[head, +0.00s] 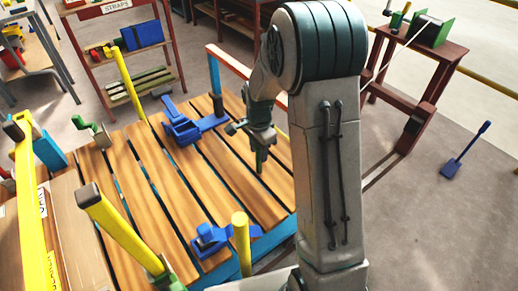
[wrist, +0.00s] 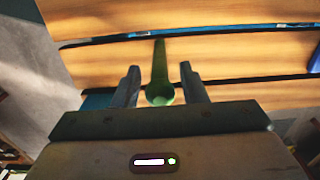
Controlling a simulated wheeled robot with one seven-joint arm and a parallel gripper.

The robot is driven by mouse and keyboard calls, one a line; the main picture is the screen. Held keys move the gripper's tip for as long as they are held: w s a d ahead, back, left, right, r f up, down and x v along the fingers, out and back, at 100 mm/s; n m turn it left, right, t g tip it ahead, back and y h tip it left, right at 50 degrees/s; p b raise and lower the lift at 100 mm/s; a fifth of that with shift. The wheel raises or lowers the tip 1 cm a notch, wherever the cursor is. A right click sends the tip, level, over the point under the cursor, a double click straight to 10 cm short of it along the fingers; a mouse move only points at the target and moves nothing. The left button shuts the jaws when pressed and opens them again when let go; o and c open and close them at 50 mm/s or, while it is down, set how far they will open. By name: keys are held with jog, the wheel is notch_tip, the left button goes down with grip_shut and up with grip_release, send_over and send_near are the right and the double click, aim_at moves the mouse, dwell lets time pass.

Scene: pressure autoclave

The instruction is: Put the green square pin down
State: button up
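The green square pin (wrist: 160,75) is between the two fingers of my gripper (wrist: 163,84) in the wrist view, with its round end near the palm. The fingers stand apart on either side of it. A narrow gap seems to show on the left, and green lies close to the right finger, so a firm grip cannot be confirmed. In the head view the pin (head: 260,158) points down below my gripper (head: 259,143), above the slatted wooden deck (head: 150,175). Whether its lower end touches the deck cannot be told.
Blue clamp-like pieces (head: 185,128) and (head: 210,238) sit on the deck. Yellow posts (head: 130,85), (head: 122,232) and (head: 242,245) rise around it. A red rail (head: 240,62) runs along the far edge. A red stand (head: 415,75) is at the right.

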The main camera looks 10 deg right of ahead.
jog(key=shift+r, duration=0.1)
notch_tip(320, 180, up, 12)
jog(key=shift+f+p, duration=0.1)
jog(key=shift+p, duration=0.45)
jog(key=s+r+n+t, duration=0.1)
jog(key=s+r+n, duration=0.1)
jog(key=s+n, duration=0.4)
jog(key=s+r+n+t, duration=0.1)
jog(key=s+n, duration=0.6)
jog(key=s, duration=0.8)
jog(key=shift+s+r+n, duration=0.3)
jog(key=shift+r, duration=0.4)
